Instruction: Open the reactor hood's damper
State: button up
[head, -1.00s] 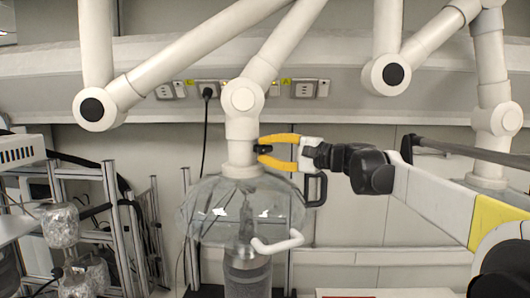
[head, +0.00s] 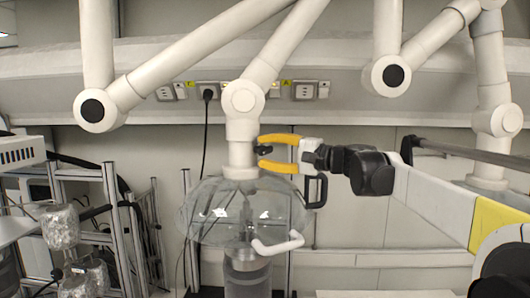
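The reactor hood (head: 222,210) is a clear dome on a white jointed extraction arm, in the middle of the head view. A black damper knob (head: 264,150) sticks out on the right side of the white pipe (head: 241,135) just above the dome. My gripper (head: 262,152) has yellow fingers, one above and one below the knob, coming in from the right. The fingers are spread apart; I cannot tell whether either touches the knob. A black handle (head: 318,190) is on the hood's right side, below my gripper, and a white curved handle (head: 278,246) is at its front.
A dark cylindrical vessel (head: 247,275) stands under the hood. Metal frames with foil-wrapped parts (head: 60,228) stand at the left. Other white extraction arms (head: 391,74) hang above right. Wall sockets (head: 304,90) are behind.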

jog(key=v, duration=1.2)
